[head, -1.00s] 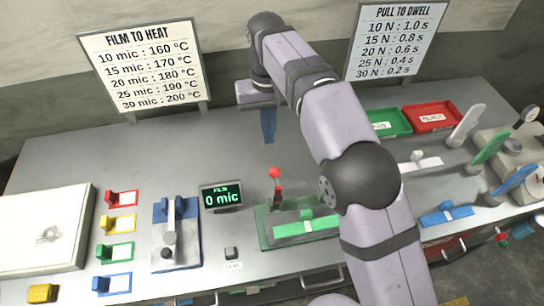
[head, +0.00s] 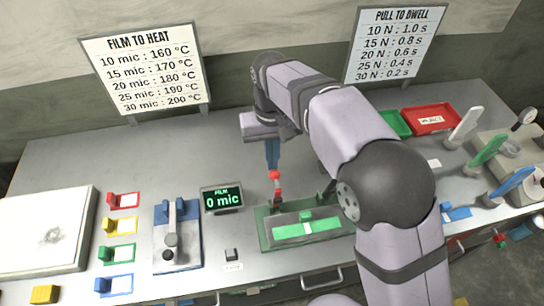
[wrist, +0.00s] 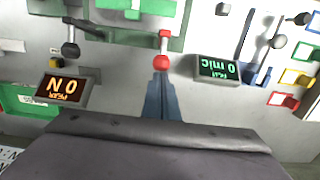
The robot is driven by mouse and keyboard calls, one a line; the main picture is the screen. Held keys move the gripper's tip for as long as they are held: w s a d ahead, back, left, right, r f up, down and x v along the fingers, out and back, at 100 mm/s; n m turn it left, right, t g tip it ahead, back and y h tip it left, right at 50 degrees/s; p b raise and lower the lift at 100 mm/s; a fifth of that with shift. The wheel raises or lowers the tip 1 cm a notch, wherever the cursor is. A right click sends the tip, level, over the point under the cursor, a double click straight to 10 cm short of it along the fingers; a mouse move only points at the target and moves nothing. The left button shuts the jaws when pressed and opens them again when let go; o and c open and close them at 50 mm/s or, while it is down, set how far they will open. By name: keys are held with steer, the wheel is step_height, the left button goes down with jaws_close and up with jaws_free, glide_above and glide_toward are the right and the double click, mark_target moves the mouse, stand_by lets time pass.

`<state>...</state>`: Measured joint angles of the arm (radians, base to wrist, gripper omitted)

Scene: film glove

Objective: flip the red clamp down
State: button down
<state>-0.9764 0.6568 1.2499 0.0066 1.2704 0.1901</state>
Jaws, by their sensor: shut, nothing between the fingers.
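The red clamp (head: 277,190) stands upright at the back left of the green fixture (head: 262,225), with a red ball knob on top. In the wrist view the red clamp (wrist: 163,45) points its knob towards my fingers. My gripper (head: 273,166) is shut and empty, with its blue fingers pointing down at the knob from the far side. In the wrist view my gripper (wrist: 157,80) has its tips right beside the knob; I cannot tell whether they touch. A green strip (head: 306,229) lies on the fixture, its right end close to my arm.
A film display (head: 222,198) reading 0 mic stands left of the clamp, near a blue fixture (head: 190,262) with a black-knobbed lever.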

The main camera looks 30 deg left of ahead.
mark_target(274, 176)
steer(key=shift+s+d+b, duration=0.1)
steer(key=shift+b, duration=0.5)
steer(key=shift+s+d+f+b, duration=0.1)
steer(key=shift+s+d+b, duration=0.25)
steer(key=shift+b, duration=0.6)
steer(key=s+d+t+y+b, duration=0.1)
steer(key=s+b, duration=0.1)
steer(key=b, duration=0.2)
steer(key=shift+d+t+y+b, duration=0.3)
steer(key=shift+d+t+y, duration=0.1)
steer(key=shift+s+d+b, duration=0.5)
steer(key=shift+d+b, duration=0.1)
steer(key=shift+b, duration=0.3)
steer(key=shift+s+d+b, duration=0.3)
steer(key=shift+b, duration=0.1)
steer(key=s+d+f+b, duration=0.3)
steer(key=s+d+b, duration=0.1)
steer(key=s+d, duration=0.2)
steer(key=shift+b, duration=0.35)
steer(key=shift+w, duration=0.1)
steer(key=shift+w+a+f, duration=0.25)
steer(key=shift+w+a, duration=0.15)
steer(key=shift+a, duration=0.1)
